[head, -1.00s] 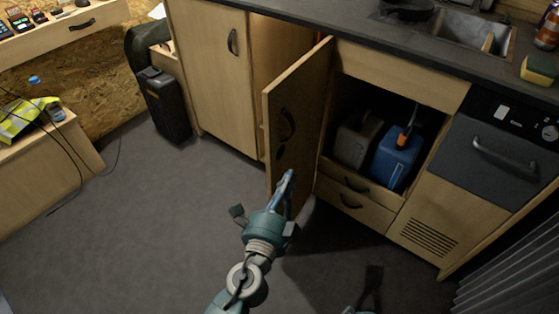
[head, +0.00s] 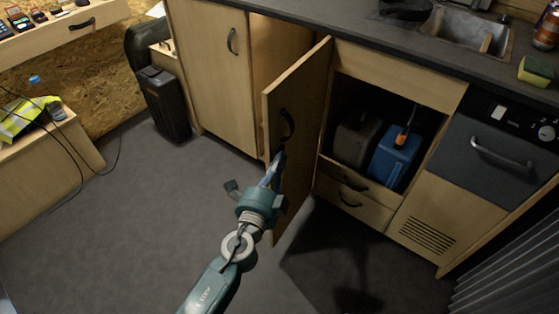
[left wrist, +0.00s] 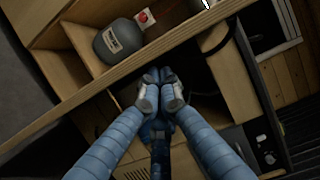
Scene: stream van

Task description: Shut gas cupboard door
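The gas cupboard door (head: 302,125) stands wide open in the head view, hinged on its right, with a black handle (head: 288,122) on the face towards me. Behind it is the partly hidden cupboard opening (head: 275,45). The left wrist view shows a grey gas bottle (left wrist: 118,40) with a white label inside, beyond the door's edge (left wrist: 75,103). My left gripper (head: 278,158) is at the door's outer face, just below the handle; its fingers look closed together in the left wrist view (left wrist: 160,88). I cannot tell whether they touch the door. My right gripper is out of view.
Right of the door is an open compartment with a dark canister (head: 356,138) and a blue canister (head: 397,157), above drawers (head: 350,197). A closed cupboard (head: 215,75) and a black case (head: 165,102) stand left. The grey floor (head: 140,215) is clear at left.

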